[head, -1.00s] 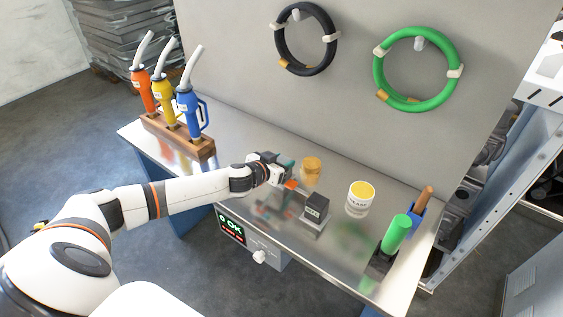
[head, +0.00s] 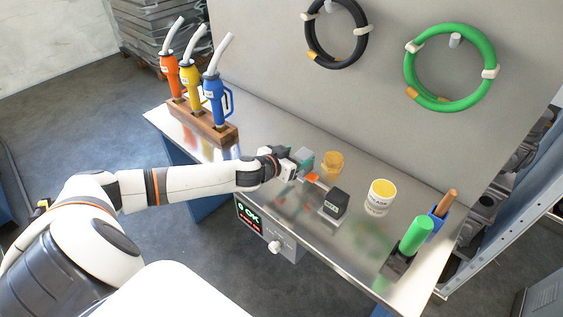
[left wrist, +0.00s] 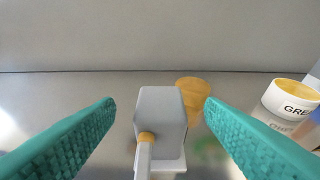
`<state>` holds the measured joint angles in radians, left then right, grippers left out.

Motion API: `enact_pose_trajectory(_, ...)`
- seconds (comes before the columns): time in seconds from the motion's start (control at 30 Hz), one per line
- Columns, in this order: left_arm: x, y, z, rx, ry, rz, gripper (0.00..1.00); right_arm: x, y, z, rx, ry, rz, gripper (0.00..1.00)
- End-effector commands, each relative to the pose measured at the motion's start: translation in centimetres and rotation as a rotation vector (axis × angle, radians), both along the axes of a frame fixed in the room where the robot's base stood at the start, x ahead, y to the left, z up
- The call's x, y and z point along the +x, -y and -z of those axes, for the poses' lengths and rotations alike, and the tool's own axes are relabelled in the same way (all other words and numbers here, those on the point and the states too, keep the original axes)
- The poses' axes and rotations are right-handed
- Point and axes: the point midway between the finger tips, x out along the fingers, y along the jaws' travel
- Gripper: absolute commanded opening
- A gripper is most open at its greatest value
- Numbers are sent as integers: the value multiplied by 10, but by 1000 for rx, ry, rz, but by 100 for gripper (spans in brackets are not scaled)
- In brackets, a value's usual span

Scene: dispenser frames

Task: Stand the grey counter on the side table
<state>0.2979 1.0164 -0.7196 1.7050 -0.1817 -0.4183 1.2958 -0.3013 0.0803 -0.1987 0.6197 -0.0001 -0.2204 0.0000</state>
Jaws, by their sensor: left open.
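My left gripper is open, with a gap between each finger and the counter. I cannot tell which table is the side table. My right gripper is not in view.
An amber jar (head: 333,162) stands behind the counter and a yellow-topped grease tin (head: 380,197) to its right. A green-handled item (head: 416,236) is near the right end. Coloured nozzles in a wooden rack (head: 203,121) stand at the left end. A back panel rises behind.

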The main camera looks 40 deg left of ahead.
Motion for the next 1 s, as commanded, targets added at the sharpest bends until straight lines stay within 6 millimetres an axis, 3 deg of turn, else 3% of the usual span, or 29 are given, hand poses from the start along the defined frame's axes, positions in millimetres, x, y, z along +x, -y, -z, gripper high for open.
enact_pose_trajectory(0.2, -39, -3, -13, 2, -4, 3, 64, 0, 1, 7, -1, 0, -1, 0)
enact_pose_trajectory(0.4, -60, -5, -23, 2, -3, 1, 64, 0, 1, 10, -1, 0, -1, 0)
enact_pose_trajectory(1.0, -69, -5, -29, 1, 0, 1, 64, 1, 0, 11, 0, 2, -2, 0)
